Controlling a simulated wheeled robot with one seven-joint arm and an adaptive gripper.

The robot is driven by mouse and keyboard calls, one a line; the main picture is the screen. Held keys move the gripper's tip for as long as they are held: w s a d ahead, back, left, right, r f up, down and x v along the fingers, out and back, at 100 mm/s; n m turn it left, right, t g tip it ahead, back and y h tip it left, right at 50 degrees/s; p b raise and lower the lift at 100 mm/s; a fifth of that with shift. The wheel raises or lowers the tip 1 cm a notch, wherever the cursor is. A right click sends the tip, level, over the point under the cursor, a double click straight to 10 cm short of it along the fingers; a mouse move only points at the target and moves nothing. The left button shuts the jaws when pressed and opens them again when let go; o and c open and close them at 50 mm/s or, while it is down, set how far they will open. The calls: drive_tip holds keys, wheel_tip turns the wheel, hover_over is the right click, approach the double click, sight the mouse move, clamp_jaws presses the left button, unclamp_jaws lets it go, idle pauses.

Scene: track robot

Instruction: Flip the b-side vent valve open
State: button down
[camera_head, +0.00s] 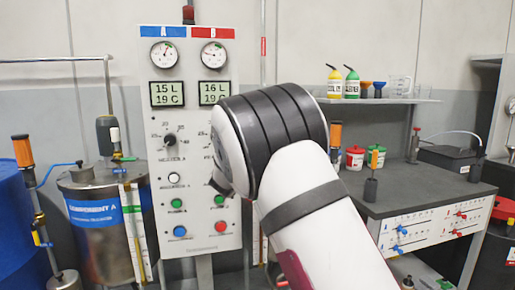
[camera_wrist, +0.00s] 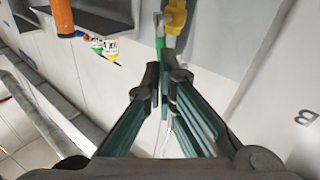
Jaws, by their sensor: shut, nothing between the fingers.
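In the wrist view my gripper (camera_wrist: 165,78) is shut and empty, its dark fingertips together. Just beyond the tips are a yellow fitting (camera_wrist: 175,17) and a narrow green piece (camera_wrist: 160,45), perhaps the vent valve and its lever; I cannot tell whether the tips touch them. In the head view my white and black arm hides the gripper and the b-side. The control panel (camera_head: 188,245) has a blue A header and a red B header (camera_head: 213,33).
The component A drum (camera_head: 92,232) stands left of the panel, with a green-handled fitting (camera_head: 125,159) near its top. A blue barrel (camera_head: 15,225) is at far left. A grey workbench (camera_head: 430,187) with cups and valves on its front is right of my arm.

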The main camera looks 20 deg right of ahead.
drive_tip(key=v, duration=0.8)
drive_tip(key=shift+p, duration=0.4)
drive_tip(key=shift+a+f, duration=0.1)
drive_tip(key=shift+f, duration=0.05)
